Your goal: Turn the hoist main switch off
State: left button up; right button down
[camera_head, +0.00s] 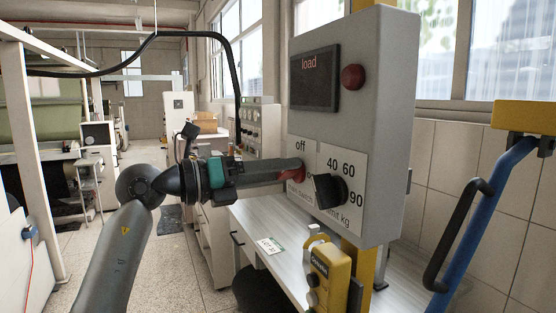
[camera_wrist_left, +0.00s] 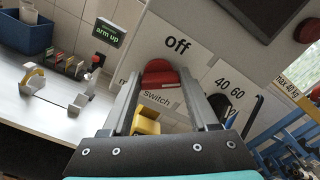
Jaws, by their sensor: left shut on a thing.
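The hoist main switch is a red knob (camera_head: 297,174) on the front of a grey control box (camera_head: 385,120), below the label "off". My left gripper (camera_head: 290,172) reaches it from the left and is shut on it. In the left wrist view the red knob (camera_wrist_left: 160,74) sits between the two fingertips (camera_wrist_left: 162,84), under the "off" label. The knob's exact angle is partly hidden by the fingers. My right gripper is not in view.
A black limit knob (camera_head: 325,190) with a kg scale is just right of the switch. A red button (camera_head: 353,77) and a "load" display (camera_head: 315,78) are above. A yellow pendant (camera_head: 328,275) hangs below, by a bench (camera_head: 275,225). A blue handle (camera_head: 480,210) stands right.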

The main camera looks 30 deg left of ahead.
pick_arm(q)
jog(key=shift+w+a+f+n+p, duration=0.1)
jog(key=shift+n+p, duration=2.65)
jog(key=shift+p, duration=0.7)
jog(key=shift+a+f+n+p, duration=0.1)
jog(key=shift+n+p, duration=2.65)
jog(key=shift+p, duration=0.65)
jog(key=o, duration=1.4)
jog(key=shift+d, duration=0.1)
